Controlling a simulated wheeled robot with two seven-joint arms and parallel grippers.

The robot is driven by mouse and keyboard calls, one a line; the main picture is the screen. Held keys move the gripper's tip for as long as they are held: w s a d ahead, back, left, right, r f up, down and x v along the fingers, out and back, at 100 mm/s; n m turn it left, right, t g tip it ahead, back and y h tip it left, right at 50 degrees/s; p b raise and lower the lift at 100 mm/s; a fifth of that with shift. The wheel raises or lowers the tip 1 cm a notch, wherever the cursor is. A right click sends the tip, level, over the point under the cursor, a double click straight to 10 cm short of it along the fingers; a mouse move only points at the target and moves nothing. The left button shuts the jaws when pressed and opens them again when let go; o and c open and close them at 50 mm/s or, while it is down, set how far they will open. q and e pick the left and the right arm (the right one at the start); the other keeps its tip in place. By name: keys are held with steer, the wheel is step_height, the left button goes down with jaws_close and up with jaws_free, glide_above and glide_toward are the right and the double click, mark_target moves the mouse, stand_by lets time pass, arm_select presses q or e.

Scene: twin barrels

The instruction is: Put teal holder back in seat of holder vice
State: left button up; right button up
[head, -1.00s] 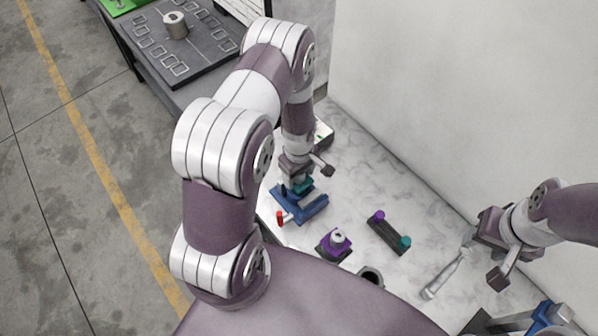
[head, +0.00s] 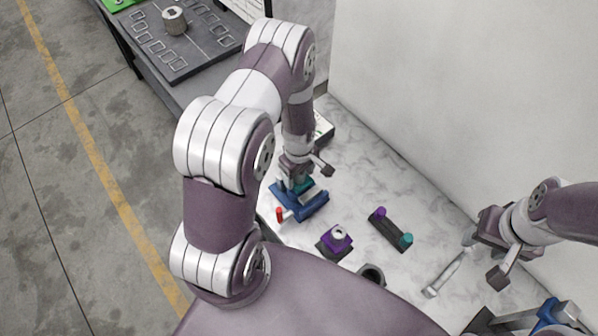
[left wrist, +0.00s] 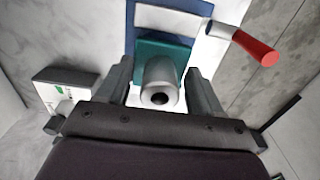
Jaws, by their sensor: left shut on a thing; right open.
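The teal holder (left wrist: 178,47), a square block with a grey cylindrical barrel, is between the fingers of my left gripper (left wrist: 158,78) in the left wrist view. My left gripper is shut on it. The blue holder vice (head: 312,207), with a red-tipped handle (head: 279,214), is under the left gripper (head: 300,180) in the head view. The holder is at the vice, but my gripper hides much of it, so I cannot tell how deep it sits. My right gripper (head: 486,258) is open and empty at the right, near a silver wrench (head: 446,274).
A purple holder (head: 336,238) stands in a dark base near the front. A dark bar (head: 388,231) with purple and teal knobs lies right of it. A dark ring (head: 371,275) is at the front edge. A wall (head: 460,100) bounds the back. Marble surface is free between.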

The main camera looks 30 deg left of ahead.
arm_select(q)
steer(key=shift+f+b, duration=0.65)
steer(key=shift+f, duration=0.15)
steer(key=o, duration=1.3)
steer(key=shift+r, duration=0.1)
steer(key=shift+r, duration=0.35)
step_height(320, 180, up, 12)
steer(key=b, duration=0.2)
steer(key=shift+b, duration=0.4)
